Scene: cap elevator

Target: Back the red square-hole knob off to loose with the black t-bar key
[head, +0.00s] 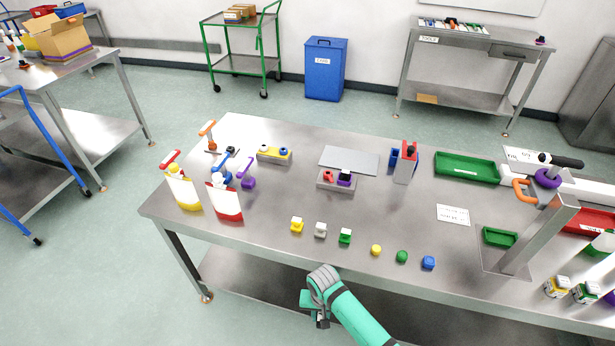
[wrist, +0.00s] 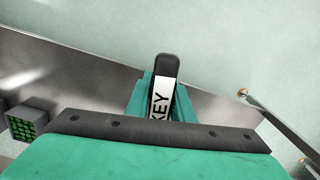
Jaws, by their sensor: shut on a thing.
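My gripper (head: 311,304) is at the near edge of the table, low in the head view. In the wrist view, my gripper (wrist: 160,98) is shut on a black piece with a white label reading KEY (wrist: 165,72), which looks like the black t-bar key. Its lower part is hidden by the gripper. A small red knob (head: 328,177) sits beside a dark purple one on a grey block in the middle of the table, well beyond my gripper. Its hole is too small to make out.
Small coloured blocks (head: 345,237) stand in a row on the metal table (head: 300,205) between my gripper and the grey block. Yellow and red labelled holders with handled tools stand at the left. A metal post (head: 540,235) and green trays (head: 467,167) are at the right.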

